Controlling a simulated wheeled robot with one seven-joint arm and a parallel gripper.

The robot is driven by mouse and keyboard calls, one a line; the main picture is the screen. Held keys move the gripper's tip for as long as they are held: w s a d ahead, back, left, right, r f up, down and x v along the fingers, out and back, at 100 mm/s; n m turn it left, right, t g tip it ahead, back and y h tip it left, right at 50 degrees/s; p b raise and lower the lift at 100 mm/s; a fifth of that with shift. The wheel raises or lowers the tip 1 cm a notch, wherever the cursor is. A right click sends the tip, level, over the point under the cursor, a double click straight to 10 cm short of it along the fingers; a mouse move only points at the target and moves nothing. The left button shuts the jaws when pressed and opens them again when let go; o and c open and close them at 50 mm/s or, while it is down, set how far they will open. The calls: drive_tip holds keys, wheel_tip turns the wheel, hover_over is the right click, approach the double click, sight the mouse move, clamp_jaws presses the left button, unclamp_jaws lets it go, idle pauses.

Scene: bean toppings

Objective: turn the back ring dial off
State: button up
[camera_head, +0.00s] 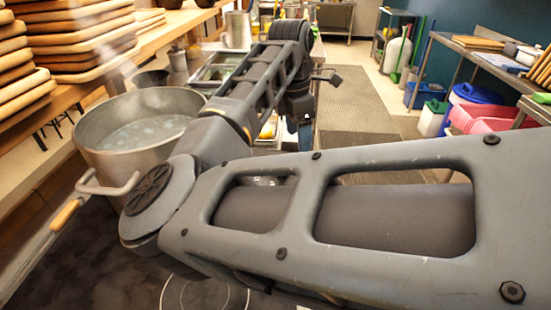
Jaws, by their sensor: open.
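A dark glass hob (95,255) fills the lower left of the head view. A thin white ring mark (205,302) shows on it at the bottom edge, partly covered by my arm. A large steel pot (110,165) of cloudy, steaming water stands on the far part of the hob. No dial can be made out, so its setting cannot be seen. My arm crosses the picture from the lower right, bends beside the pot and reaches away to the upper middle. My gripper's fingers cannot be made out past the wrist.
Stacked wooden trays (88,45) stand on a wooden shelf at the upper left. A metal jug (237,30) is behind the pot. Pink tubs (490,117) and a blue-lidded bin (477,93) stand at the right. A floor mat (365,95) lies in the clear aisle.

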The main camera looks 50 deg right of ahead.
drive_tip(key=w+a, duration=0.1)
drive_tip(key=w+a+y, duration=0.1)
drive_tip(key=a, duration=0.1)
drive_tip(key=shift+w+r+t, duration=0.1)
drive_tip(key=shift+r+t, duration=0.25)
drive_tip(key=shift+t, duration=0.05)
drive_tip(key=shift+w+a+f, duration=0.1)
drive_tip(key=shift+f, duration=0.1)
wheel_tip(320, 180, down, 7)
drive_tip(key=shift+f+p, duration=0.15)
drive_tip(key=shift+p, duration=0.65)
drive_tip(key=shift+c, duration=0.3)
drive_tip(key=c, duration=1)
